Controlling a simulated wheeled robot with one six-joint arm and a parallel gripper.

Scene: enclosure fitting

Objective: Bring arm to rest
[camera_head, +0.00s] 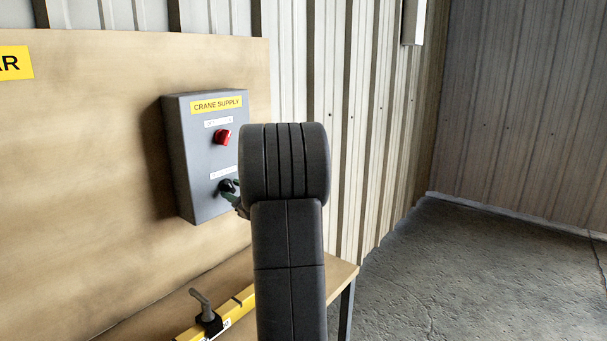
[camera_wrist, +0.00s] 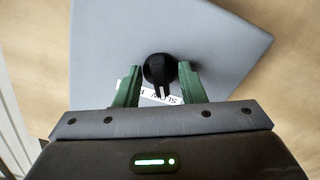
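My gripper (camera_wrist: 160,85) has its two green fingers apart in the wrist view, one on each side of a black knob. The black knob (camera_wrist: 158,68) sits on the face of the grey box; I cannot tell whether a finger touches it. In the head view my arm hides most of the gripper, with a small part showing by the black knob (camera_head: 227,186). The grey box (camera_head: 207,165) is labelled CRANE SUPPLY and carries a red knob (camera_head: 222,137) above the black one.
The box is fixed to an upright wooden board (camera_head: 90,130). Below it is a wooden bench (camera_head: 341,272) with a yellow bar (camera_head: 241,300) and a grey-handled lever (camera_head: 202,306). Corrugated walls stand behind. The concrete floor (camera_head: 470,270) at right is clear.

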